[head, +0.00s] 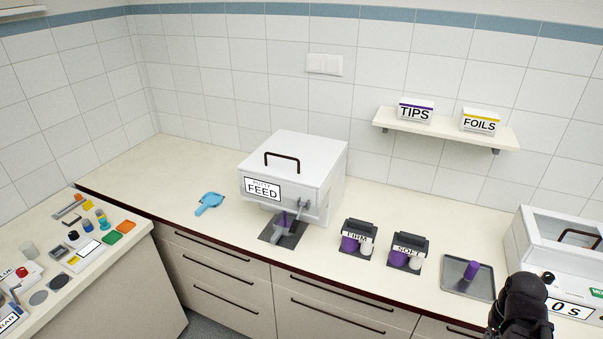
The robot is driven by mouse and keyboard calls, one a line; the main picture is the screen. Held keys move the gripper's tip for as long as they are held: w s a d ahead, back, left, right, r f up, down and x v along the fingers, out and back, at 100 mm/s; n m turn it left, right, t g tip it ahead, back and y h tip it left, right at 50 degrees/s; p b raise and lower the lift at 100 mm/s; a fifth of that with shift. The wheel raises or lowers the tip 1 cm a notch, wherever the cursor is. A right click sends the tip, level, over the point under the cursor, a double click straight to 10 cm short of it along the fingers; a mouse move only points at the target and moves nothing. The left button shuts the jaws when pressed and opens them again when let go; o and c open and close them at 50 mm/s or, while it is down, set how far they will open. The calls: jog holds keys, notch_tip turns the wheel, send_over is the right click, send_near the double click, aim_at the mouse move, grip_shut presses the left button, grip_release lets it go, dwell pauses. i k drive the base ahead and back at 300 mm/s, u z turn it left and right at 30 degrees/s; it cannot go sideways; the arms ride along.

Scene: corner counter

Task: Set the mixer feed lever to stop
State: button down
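The mixer (293,172) is a white box with a dark handle on its lid, standing on the counter against the tiled wall. Its front carries a sign (262,189) reading FEED with smaller print above. A small grey lever (304,205) sits low at the right of its front; its setting is too small to read. Below the front, a grey piece with something purple (283,224) is over a dark mat. My gripper (520,306) shows as a dark shape at the bottom right, well apart from the mixer. Its fingers cannot be made out.
FIRM (357,237) and SOFT (408,251) holders with purple and white pieces stand right of the mixer. A tray (455,282) holds a purple cylinder. A white machine (570,262) is far right. A blue scoop (209,203) lies left. A shelf (446,130) hangs above.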

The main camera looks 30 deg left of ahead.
aim_at(294, 226)
jog(key=u, duration=4.3)
jog(key=i, duration=0.05)
jog(key=z, duration=2.95)
